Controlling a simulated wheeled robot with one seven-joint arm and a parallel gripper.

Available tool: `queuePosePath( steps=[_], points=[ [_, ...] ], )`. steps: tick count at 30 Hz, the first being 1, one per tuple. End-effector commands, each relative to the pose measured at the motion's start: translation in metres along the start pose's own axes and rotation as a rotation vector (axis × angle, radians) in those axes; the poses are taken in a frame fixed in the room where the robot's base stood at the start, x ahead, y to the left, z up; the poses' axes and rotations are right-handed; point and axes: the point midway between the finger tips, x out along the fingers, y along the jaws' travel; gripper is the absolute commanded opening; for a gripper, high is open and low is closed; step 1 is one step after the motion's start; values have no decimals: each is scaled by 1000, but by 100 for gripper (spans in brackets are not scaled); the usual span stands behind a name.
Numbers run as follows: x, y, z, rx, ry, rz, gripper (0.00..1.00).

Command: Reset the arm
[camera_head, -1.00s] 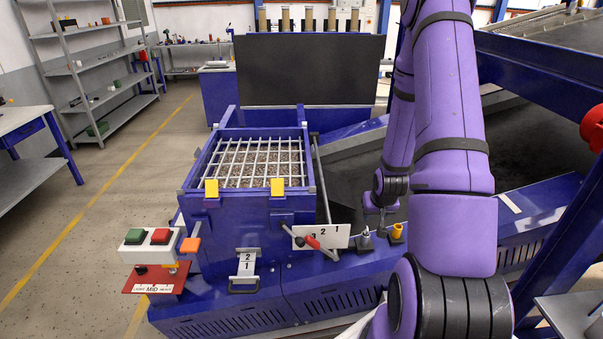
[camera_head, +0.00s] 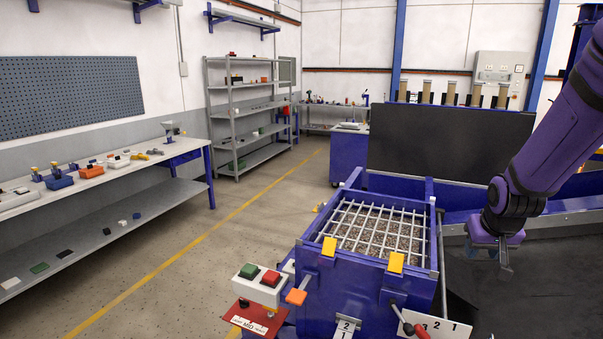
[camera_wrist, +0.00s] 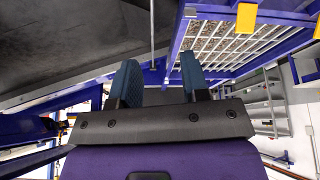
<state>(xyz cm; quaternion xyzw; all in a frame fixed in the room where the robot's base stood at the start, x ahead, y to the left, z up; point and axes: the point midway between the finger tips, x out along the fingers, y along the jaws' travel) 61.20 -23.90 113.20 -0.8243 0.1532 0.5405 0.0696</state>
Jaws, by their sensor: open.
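My purple arm (camera_head: 550,135) comes in from the right edge in the head view. My gripper (camera_head: 506,266) hangs at its end over the dark surface, to the right of the blue hopper box (camera_head: 368,285), apart from it. In the wrist view my gripper (camera_wrist: 160,85) shows two blue-grey fingers standing apart with nothing between them. The box's white grid (camera_head: 375,232) over gravel lies beyond the fingers, at the upper right of the wrist view.
A box with green and red buttons (camera_head: 260,284) stands on the hopper's left. A lever with a red grip (camera_head: 415,328) is at its front. A dark upright panel (camera_head: 450,150) stands behind. A workbench (camera_head: 95,185) and shelves (camera_head: 245,115) line the left; the floor between is clear.

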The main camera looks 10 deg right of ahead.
Motion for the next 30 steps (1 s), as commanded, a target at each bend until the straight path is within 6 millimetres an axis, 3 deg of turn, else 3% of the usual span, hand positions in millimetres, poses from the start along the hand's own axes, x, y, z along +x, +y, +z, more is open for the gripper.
queuePosePath(
  steps=[1,8,18,24,30],
  points=[
    [-18,-9,-1,-17,12,-7,42],
    [-91,-44,11,-81,27,-40,42],
    [-188,-80,58,-176,45,-107,42],
    [-235,-90,96,-232,53,-153,42],
    [-260,-92,124,-270,52,-183,42]
  ],
)
